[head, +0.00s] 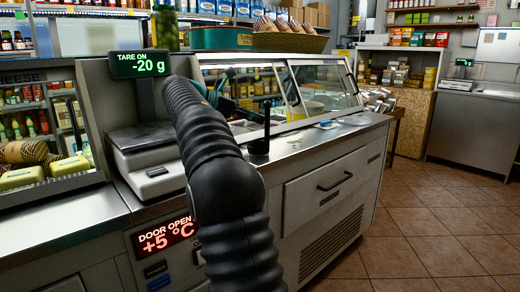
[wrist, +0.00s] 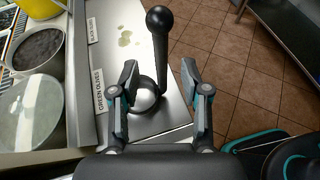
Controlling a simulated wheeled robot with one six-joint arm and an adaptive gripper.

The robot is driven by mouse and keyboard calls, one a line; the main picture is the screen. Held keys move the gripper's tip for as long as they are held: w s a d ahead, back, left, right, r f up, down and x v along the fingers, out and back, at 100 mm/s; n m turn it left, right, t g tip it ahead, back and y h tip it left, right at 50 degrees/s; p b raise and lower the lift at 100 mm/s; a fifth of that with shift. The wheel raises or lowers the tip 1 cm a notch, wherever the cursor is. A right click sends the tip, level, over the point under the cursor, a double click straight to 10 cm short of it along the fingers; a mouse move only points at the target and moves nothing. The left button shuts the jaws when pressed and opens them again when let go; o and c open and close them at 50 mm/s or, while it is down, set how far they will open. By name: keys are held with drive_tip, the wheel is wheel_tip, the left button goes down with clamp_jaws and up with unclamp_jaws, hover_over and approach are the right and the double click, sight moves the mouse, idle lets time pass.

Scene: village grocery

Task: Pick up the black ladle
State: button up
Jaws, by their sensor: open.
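The black ladle (head: 266,124) stands upright on the steel counter, its dark cup at the bottom. In the wrist view the ladle (wrist: 160,55) shows a round knob at the end of its handle and a cup with a shiny inside. My gripper (wrist: 159,74) is open, with one finger to each side of the ladle. The handle lies across the gap between the fingers, with visible space on both sides. I cannot tell how deep it sits between them. In the head view my arm hides most of the gripper.
The steel counter (head: 335,123) has wet spots. Beside the ladle, containers in the counter include a dark-filled tub (wrist: 38,52) and a covered one (wrist: 29,112). A glass case (head: 325,85) stands behind. A scale (head: 148,160) stands left. Tiled floor (head: 430,225) is open at right.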

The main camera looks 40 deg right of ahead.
sight(267, 122)
drive_tip(key=shift+b+x, duration=0.55)
drive_tip(key=shift+x, duration=2.05)
drive_tip(key=shift+a+f, duration=0.1)
clamp_jaws()
